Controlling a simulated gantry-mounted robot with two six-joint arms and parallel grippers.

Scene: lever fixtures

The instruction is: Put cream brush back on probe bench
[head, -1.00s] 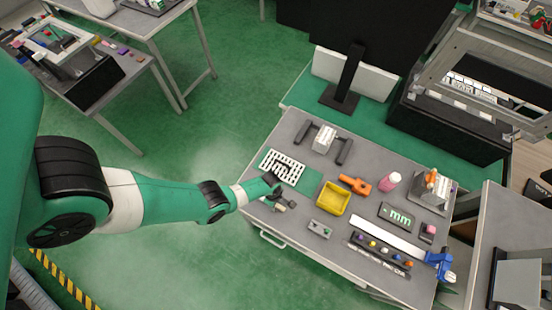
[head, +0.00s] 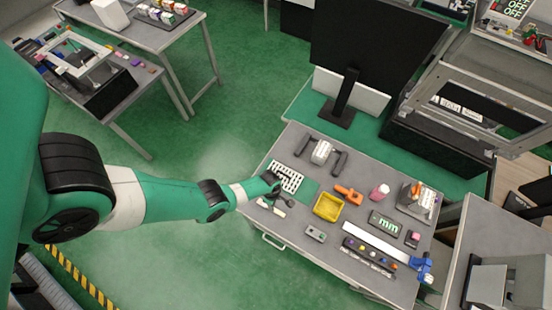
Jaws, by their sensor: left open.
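The grey bench (head: 290,226) stands right of centre, with several small items on it. A small cream piece, which looks like the brush (head: 271,208), is at the bench's left edge, just below my left gripper (head: 288,202). The dark open jaws are low over the bench top, beside the cream piece. I cannot tell whether they touch it. My wrist hides part of this corner. My right gripper is not in view.
Near the gripper are a white grid plate (head: 287,177), a yellow tray (head: 328,205) and a small grey box (head: 315,234). An orange tool (head: 348,194) and a pink bottle (head: 380,191) lie further right. A monitor (head: 375,45) stands behind.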

